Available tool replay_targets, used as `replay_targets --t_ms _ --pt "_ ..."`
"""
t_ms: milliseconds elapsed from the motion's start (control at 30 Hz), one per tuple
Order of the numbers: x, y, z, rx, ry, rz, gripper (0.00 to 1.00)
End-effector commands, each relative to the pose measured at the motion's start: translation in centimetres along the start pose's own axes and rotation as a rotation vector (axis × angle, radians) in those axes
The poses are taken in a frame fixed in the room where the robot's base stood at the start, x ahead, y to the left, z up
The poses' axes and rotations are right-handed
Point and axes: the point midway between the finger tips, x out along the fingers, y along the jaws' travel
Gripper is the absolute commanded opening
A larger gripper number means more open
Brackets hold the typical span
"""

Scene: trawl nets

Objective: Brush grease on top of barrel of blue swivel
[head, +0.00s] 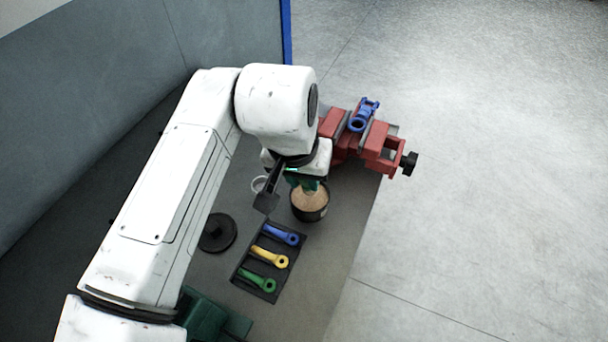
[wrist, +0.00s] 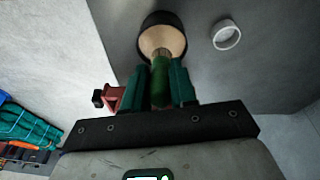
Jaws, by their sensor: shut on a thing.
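My gripper (wrist: 160,88) is shut on the green handle of a brush (wrist: 161,80), and its green fingers sit on both sides of it. In the head view my gripper (head: 305,184) is mostly hidden by my wrist, right over a dark tub of tan grease (head: 310,214). In the wrist view the brush's bristle end points into the tub (wrist: 146,22); whether it touches the grease cannot be told. The blue swivel (head: 360,120) is clamped in the red vise (head: 379,143), its ring end towards me, apart from my gripper.
A black tray (head: 246,274) holds a blue, a yellow and a green eye-ended tool. A round black lid (head: 217,232) lies left of it. A white ring (wrist: 227,35) lies beside the tub. The grey bench is clear right of the tray, up to its edge.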

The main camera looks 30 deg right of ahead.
Motion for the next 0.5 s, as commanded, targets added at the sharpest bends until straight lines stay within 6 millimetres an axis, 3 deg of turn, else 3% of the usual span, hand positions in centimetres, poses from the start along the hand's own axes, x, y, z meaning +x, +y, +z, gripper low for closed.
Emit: replay_targets --t_ms 500 --pt "-4.0 0.3 -1.0 0.001 0.003 0.001 0.00"
